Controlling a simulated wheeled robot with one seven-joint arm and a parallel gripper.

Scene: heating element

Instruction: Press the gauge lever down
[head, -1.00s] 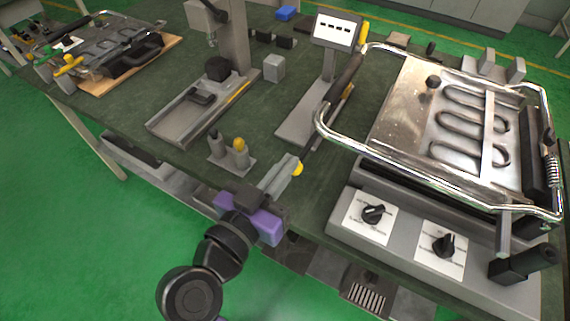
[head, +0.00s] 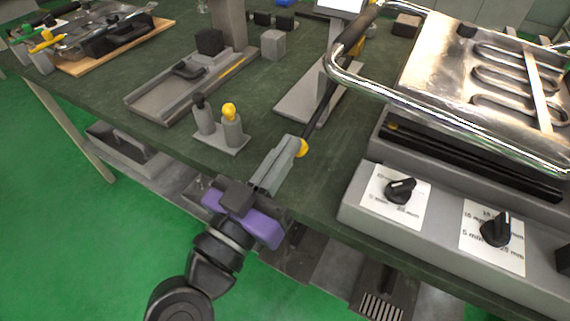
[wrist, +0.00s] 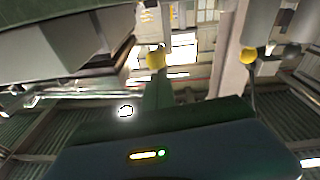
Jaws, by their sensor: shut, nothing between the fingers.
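The gauge stands on the bench, its white display (head: 338,5) cut off at the top of the head view. In the wrist view, yellow round ends show at the upper middle (wrist: 156,58) and upper right (wrist: 248,55); which is the lever's knob is unclear.
The heating press (head: 480,70), with a chrome handle (head: 440,130) and dial box (head: 355,215), is close on the right. Two small posts (head: 220,130), one yellow-topped, stand left of my gripper. A grey slide fixture (head: 180,90) is behind them.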

